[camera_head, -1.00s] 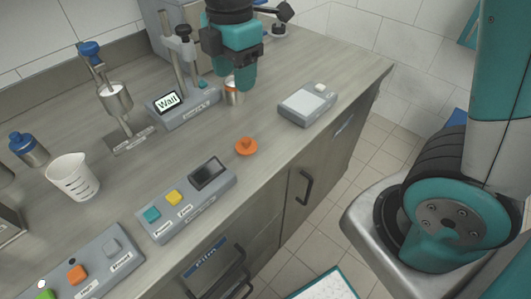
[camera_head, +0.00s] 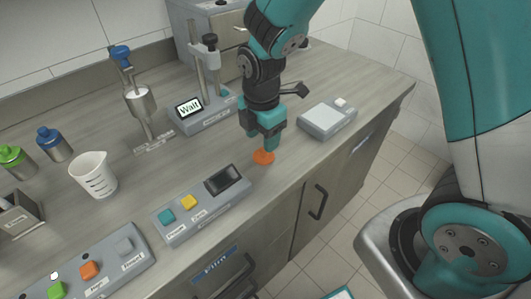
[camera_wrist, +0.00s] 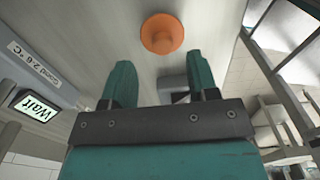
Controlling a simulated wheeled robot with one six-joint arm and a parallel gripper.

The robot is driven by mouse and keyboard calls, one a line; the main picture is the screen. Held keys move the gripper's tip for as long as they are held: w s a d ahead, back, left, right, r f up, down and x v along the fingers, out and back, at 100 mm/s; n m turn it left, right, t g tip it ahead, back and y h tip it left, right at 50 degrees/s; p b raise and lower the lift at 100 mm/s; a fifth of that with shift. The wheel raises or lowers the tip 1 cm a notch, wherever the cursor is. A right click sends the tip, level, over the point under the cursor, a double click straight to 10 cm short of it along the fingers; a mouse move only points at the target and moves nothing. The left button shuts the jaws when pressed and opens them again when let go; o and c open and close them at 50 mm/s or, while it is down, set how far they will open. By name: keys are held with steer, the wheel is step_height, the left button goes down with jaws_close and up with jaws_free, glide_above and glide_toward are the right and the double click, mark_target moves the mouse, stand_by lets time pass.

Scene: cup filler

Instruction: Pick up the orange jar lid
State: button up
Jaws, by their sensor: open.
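The orange jar lid (camera_head: 263,157) lies on the counter near its front edge, with its knob up. My gripper (camera_head: 268,143) is just above and behind it, pointing down. In the wrist view the lid (camera_wrist: 162,33) shows whole, beyond the tips of my two open teal fingers (camera_wrist: 159,70), roughly centred between them. Nothing is between the fingers. The remaining gap to the lid is hard to judge.
A button box with a dark screen (camera_head: 205,204) stands left of the lid, and a grey scale (camera_head: 327,118) to its right. A stand with a "Wait" display (camera_head: 190,107) is behind. A white beaker (camera_head: 93,174) is farther left.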

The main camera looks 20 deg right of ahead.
mark_target(264, 154)
step_height(264, 154, down, 4)
steer(key=shift+d+f, duration=0.1)
steer(key=c, duration=1)
steer(key=shift+r, duration=0.2)
